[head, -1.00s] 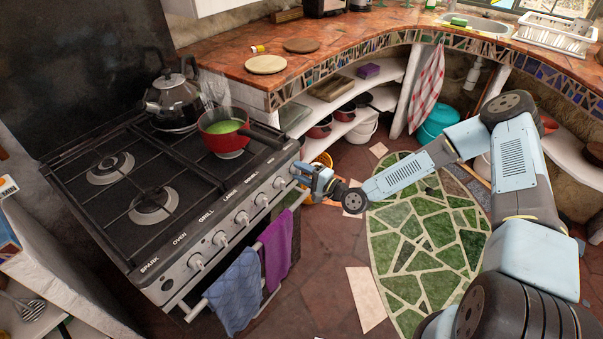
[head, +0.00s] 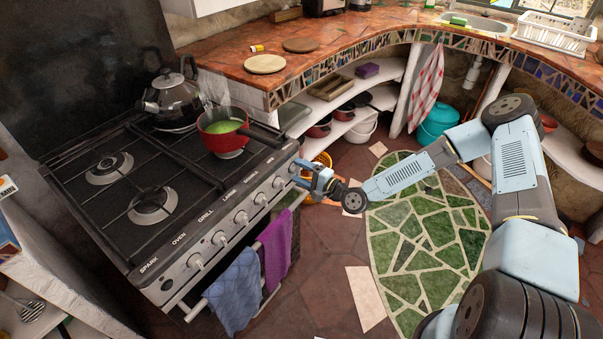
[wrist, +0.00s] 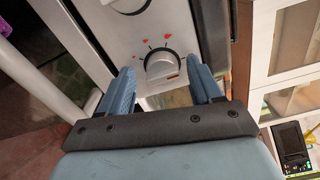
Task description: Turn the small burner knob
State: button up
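The small burner knob (wrist: 162,65) is round and white with a raised grip bar, on the stove's pale front panel. In the wrist view it sits between the two blue fingers of my gripper (wrist: 160,82). The fingers are apart, with a gap on each side of the knob. I cannot tell how far the fingertips reach past its face. In the head view my gripper (head: 304,173) is at the far right end of the knob row, and its fingers partly hide the end knob. Small red marks are on the panel around the knob.
Another knob (wrist: 128,3) is at the wrist view's top edge. A red pot (head: 226,140) with green contents and a dark kettle (head: 172,100) stand on the stove. A blue towel (head: 236,290) and a purple towel (head: 276,250) hang on the oven rail.

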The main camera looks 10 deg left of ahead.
jog(key=v, duration=1.4)
jog(key=shift+w+f, duration=0.1)
dwell(0.3)
